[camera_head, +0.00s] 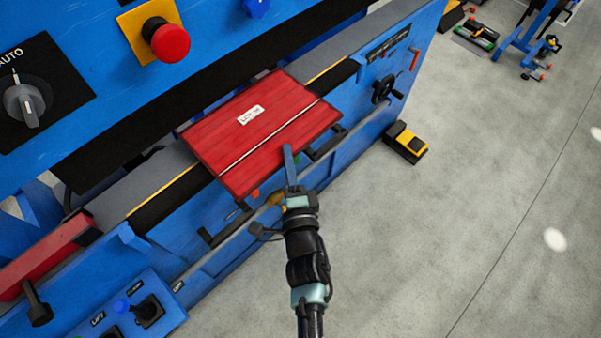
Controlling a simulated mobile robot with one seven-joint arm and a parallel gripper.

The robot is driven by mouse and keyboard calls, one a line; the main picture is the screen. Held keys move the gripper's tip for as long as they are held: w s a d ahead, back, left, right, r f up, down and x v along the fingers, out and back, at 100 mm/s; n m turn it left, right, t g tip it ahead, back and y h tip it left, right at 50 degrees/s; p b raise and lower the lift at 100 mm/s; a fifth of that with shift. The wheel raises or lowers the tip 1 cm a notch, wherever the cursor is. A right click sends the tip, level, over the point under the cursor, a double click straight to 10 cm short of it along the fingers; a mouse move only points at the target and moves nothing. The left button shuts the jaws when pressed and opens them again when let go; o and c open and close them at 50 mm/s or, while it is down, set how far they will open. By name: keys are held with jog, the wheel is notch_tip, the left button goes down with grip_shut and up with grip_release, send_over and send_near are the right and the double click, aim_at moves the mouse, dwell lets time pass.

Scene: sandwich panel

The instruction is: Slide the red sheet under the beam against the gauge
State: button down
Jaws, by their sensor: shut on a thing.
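The red sheet (235,140) lies flat across the bed (163,192) of the blue machine. It has a white label near its middle and a thin pale line along its length. Its far edge is close to the dark lower face of the beam (225,65); I cannot tell whether it is under it. My gripper (289,152) is at the sheet's near edge and shut on it, one blue finger lying over the top. The other finger is hidden below the sheet. The gauge is not visible behind the beam.
Dark support arms (222,230) stick out below the sheet's near edge. A red emergency button (168,42) and a selector knob (25,104) are on the beam front. A lever box (145,308) is at lower left.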

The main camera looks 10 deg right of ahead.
aim_at(268, 146)
jog(key=w+a+b, duration=0.1)
jog(key=w+b, duration=0.1)
jog(key=w+a+b, duration=0.2)
jog(key=shift+f, duration=0.1)
jog(key=shift+w+a+f+b, duration=0.25)
jog(key=shift+f+b, duration=0.2)
jog(key=shift+b, duration=0.3)
jog(key=shift+w+f, duration=0.1)
jog(key=shift+w, duration=0.05)
jog(key=shift+w+a+b, duration=0.15)
jog(key=shift+w+b, duration=0.05)
jog(key=shift+b, duration=0.3)
jog(key=c, duration=0.9)
grip_release()
jog(key=shift+o, duration=0.3)
jog(key=shift+f, duration=0.2)
